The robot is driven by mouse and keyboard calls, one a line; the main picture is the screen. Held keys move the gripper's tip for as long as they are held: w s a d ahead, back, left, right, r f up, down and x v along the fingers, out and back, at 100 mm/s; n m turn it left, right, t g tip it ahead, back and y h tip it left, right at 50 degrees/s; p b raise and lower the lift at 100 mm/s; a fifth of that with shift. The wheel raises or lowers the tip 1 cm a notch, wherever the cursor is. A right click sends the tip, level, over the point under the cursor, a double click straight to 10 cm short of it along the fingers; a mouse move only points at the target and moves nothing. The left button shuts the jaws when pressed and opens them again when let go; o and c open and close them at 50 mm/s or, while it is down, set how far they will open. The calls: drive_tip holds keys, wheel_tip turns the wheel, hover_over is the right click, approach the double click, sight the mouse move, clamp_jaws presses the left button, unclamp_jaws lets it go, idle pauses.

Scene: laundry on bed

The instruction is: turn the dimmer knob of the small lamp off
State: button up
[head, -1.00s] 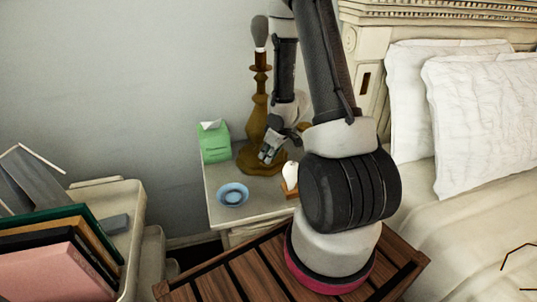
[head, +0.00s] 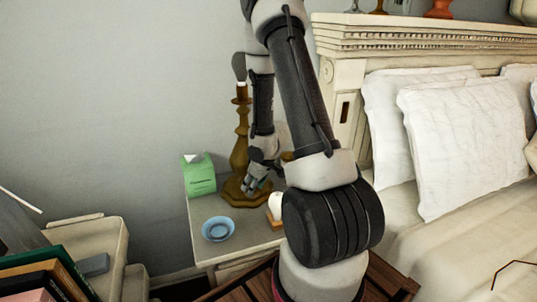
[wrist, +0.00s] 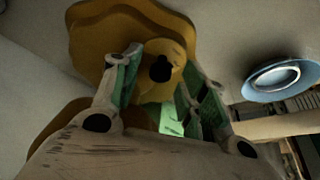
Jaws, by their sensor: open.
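A brown lamp (head: 241,140) with a tall turned stem and a wide scalloped base stands on the nightstand (head: 206,247). In the wrist view its amber base (wrist: 95,30) fills the upper left, with a small dark round shape, apparently the dimmer knob (wrist: 160,68), on it. My gripper (head: 255,186) is low beside the lamp's base, on its right front side. In the wrist view my open gripper (wrist: 162,75) has its green-padded fingers on either side of the dark shape. I cannot tell whether they touch it. The knob is hidden in the head view.
A green tissue box (head: 198,176) stands left of the lamp. A blue bowl (head: 218,229) sits in front. A small white object on a wooden base (head: 275,205) is close to my arm on the right. The bed with white pillows (head: 455,150) lies further right.

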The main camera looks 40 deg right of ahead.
drive_tip(key=m, duration=0.2)
drive_tip(key=m+h, duration=0.1)
drive_tip(key=m, duration=0.1)
drive_tip(key=shift+a+h, duration=0.2)
drive_tip(key=shift+h, duration=0.1)
drive_tip(key=m+h, duration=0.1)
drive_tip(key=m, duration=0.3)
drive_tip(key=shift+a, duration=0.1)
drive_tip(key=shift+m+h, duration=0.3)
